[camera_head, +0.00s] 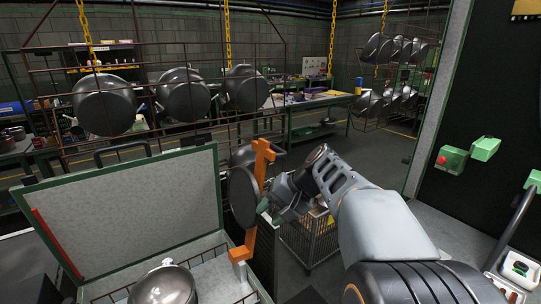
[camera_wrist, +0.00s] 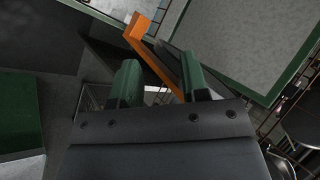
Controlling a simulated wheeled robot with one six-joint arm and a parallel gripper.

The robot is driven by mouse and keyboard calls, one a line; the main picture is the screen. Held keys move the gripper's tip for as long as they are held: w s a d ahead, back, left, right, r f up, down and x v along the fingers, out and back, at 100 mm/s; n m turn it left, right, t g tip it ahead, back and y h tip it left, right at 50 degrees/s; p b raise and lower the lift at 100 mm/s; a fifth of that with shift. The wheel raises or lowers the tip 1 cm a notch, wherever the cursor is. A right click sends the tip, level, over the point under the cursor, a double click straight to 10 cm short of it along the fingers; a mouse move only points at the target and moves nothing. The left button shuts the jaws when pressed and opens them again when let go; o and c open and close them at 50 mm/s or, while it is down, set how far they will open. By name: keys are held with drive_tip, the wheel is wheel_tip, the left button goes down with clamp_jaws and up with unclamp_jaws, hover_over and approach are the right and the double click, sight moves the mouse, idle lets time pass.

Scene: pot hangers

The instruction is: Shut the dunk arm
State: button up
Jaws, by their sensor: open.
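The orange bar (camera_head: 262,165), which looks like the dunk arm, stands upright at the right edge of an open tank in the head view. A dark round disc (camera_head: 243,198) sits against its left side. My gripper (camera_head: 274,208) is just right of the bar, with its green fingers pointing left. In the wrist view, my gripper (camera_wrist: 162,78) is open, and the orange bar (camera_wrist: 150,48) runs slanting between and beyond its green fingers. I cannot tell whether they touch it. The tank's grey, green-edged lid (camera_head: 125,215) is tilted up. A metal pot (camera_head: 165,285) sits in the tank's basket.
Several dark pots (camera_head: 182,92) hang on a rack behind the tank. A wire cart (camera_head: 308,240) stands below my arm. A green-framed dark panel (camera_head: 480,90) with a red button (camera_head: 441,160) is at the right. The floor (camera_head: 375,155) behind is partly clear.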

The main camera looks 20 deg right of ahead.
sight(278, 148)
drive_tip(key=w+d+r+t+y+b, duration=0.1)
drive_tip(key=w+d+r+t+y, duration=0.3)
drive_tip(key=d, duration=0.5)
drive_tip(key=w+d+r+t+y+b, duration=0.1)
drive_tip(key=w+d+r+t+y, duration=0.1)
drive_tip(key=d+r+y, duration=0.5)
drive_tip(key=w+a+h, duration=0.1)
drive_tip(key=w+a, duration=0.1)
drive_tip(key=w+a+f+h+p, duration=0.1)
drive_tip(key=w+a, duration=0.2)
drive_tip(key=w+a+h, duration=0.1)
drive_tip(key=w+a, duration=0.1)
drive_tip(key=a, duration=0.1)
drive_tip(key=shift+w+a+f+m+p, duration=0.15)
drive_tip(key=shift+f+m+p, duration=0.05)
drive_tip(key=shift+m+p, duration=0.1)
clamp_jaws()
